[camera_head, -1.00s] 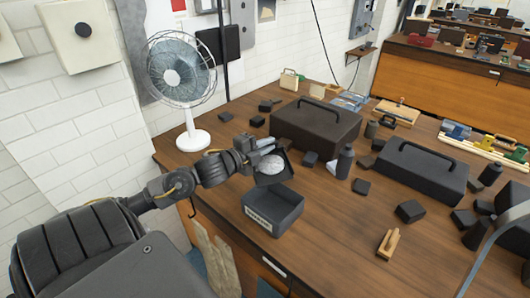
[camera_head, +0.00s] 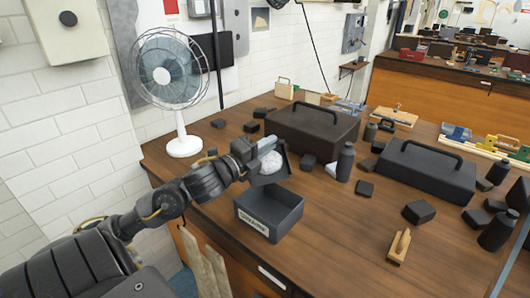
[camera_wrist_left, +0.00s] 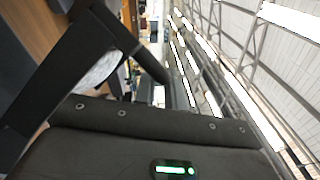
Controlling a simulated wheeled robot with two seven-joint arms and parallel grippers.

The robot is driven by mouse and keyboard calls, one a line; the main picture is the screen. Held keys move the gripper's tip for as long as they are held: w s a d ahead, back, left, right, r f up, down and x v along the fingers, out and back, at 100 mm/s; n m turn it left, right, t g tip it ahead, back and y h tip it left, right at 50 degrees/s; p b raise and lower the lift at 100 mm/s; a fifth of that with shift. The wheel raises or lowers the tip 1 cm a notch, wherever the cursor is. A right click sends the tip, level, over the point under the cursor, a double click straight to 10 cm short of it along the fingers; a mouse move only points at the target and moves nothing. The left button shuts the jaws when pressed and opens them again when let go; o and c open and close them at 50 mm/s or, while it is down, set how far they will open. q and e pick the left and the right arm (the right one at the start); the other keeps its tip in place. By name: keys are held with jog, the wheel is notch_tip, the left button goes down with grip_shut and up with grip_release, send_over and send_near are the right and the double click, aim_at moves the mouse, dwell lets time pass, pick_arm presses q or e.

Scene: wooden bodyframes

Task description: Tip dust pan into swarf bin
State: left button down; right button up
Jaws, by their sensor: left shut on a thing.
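My left gripper (camera_head: 243,150) is shut on the dust pan (camera_head: 284,172), a dark pan with a pale grey heap of swarf (camera_head: 270,163) in it. The pan is held above the bench, tilted, over the back edge of the swarf bin. The swarf bin (camera_head: 268,226) is an open dark grey box with a white label on its front, standing near the bench's front edge. Its visible inside looks empty. In the left wrist view dark bars cross close to the camera, with part of the pale heap (camera_wrist_left: 102,70) between them. My right gripper is out of view.
A white fan (camera_head: 182,145) stands at the left of the bench. Two dark toolboxes (camera_head: 313,133) (camera_head: 425,176) and dark bottles (camera_head: 345,162) stand behind and right of the bin. A wooden plane (camera_head: 399,246) lies front right. Bare bench lies right of the bin.

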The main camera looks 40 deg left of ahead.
pick_arm(q)
jog(key=shift+s+d+f+m+t+h+b, duration=0.2)
jog(key=shift+d+m+b, duration=0.35)
jog(key=shift+b, duration=0.45)
jog(key=shift+s+d+m+t+h+b, duration=0.1)
jog(key=shift+s+d+m+t+b, duration=0.2)
jog(key=shift+m+b, duration=0.55)
jog(key=shift+s+d+f+m+t+h+b, duration=0.15)
jog(key=shift+d+m+b, duration=0.3)
jog(key=shift+b, duration=0.75)
jog(key=shift+s+r, duration=0.1)
